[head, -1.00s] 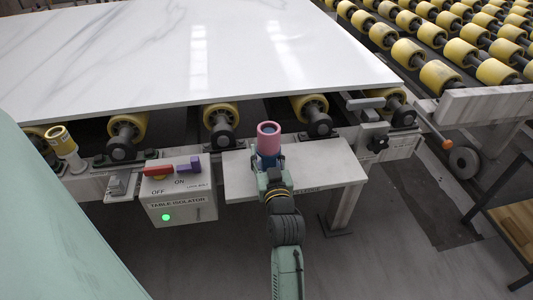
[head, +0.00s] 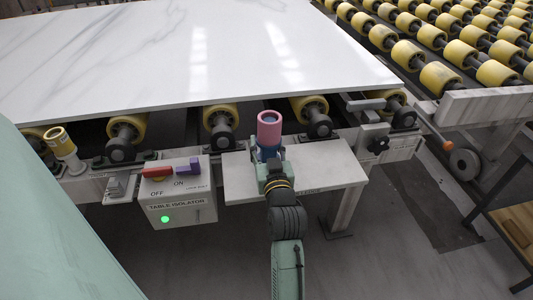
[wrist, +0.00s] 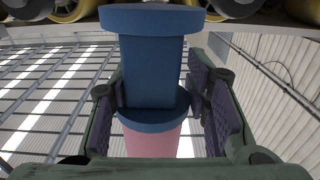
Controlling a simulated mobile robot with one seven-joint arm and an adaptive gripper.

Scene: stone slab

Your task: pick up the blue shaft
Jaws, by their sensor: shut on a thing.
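The blue shaft (wrist: 152,75) has a wide flange at each end of its visible length, and a pink sleeve (wrist: 152,143) adjoins one flange. In the head view the pink sleeve (head: 269,126) is on top, with a little of the blue shaft (head: 268,154) below it. My gripper (head: 270,163) is shut on the blue shaft from the near side. In the wrist view the purple-padded fingers of my gripper (wrist: 163,110) lie on either side of it. The piece looks upright over the pale shelf (head: 235,180); its lower end is hidden in the head view.
The white stone slab (head: 200,50) on yellow rollers lies just behind the piece. The table isolator box (head: 178,195), with red and purple switches and a green light, is to the left. A yellow-capped post (head: 62,145) stands farther left. The shelf is bare right of my gripper.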

